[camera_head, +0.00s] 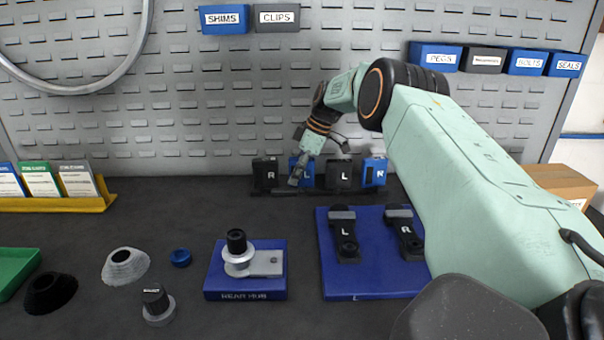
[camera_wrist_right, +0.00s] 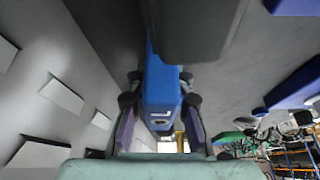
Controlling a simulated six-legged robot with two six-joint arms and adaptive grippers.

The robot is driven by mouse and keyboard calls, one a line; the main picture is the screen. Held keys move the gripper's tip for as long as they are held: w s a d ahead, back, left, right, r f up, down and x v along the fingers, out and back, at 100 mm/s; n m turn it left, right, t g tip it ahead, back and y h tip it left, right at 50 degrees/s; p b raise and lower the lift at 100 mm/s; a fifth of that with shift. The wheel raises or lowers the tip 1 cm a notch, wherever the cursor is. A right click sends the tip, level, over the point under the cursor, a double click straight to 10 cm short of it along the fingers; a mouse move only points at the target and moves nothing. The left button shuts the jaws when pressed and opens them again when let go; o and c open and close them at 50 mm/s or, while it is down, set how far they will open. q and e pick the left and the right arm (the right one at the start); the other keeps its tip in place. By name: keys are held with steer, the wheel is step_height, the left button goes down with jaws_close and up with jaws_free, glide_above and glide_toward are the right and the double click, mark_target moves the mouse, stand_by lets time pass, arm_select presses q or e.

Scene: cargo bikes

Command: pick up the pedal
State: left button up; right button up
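Several pedals stand in a row in a dark rack (camera_head: 290,192) against the back panel. They are a black one marked R (camera_head: 265,172), a blue one (camera_head: 308,170), a black one marked L (camera_head: 339,174) and a blue one marked R (camera_head: 375,172). My right gripper (camera_head: 297,178) reaches down in front of the left blue pedal and hides part of it, with its letter. In the wrist view my right gripper (camera_wrist_right: 160,98) has its fingers on either side of a blue pedal (camera_wrist_right: 161,85), with narrow gaps; contact is not clear. My left gripper is out of view.
A blue board (camera_head: 343,285) holds two black crank arms marked L and R. A blue hub block (camera_head: 245,295), a small blue cap (camera_head: 181,257) and cones lie left of it. Bins hang on the panel. The table between hub block and rack is clear.

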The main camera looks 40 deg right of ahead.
steer(key=shift+a, duration=0.1)
jaws_close()
steer(key=shift+r, duration=0.1)
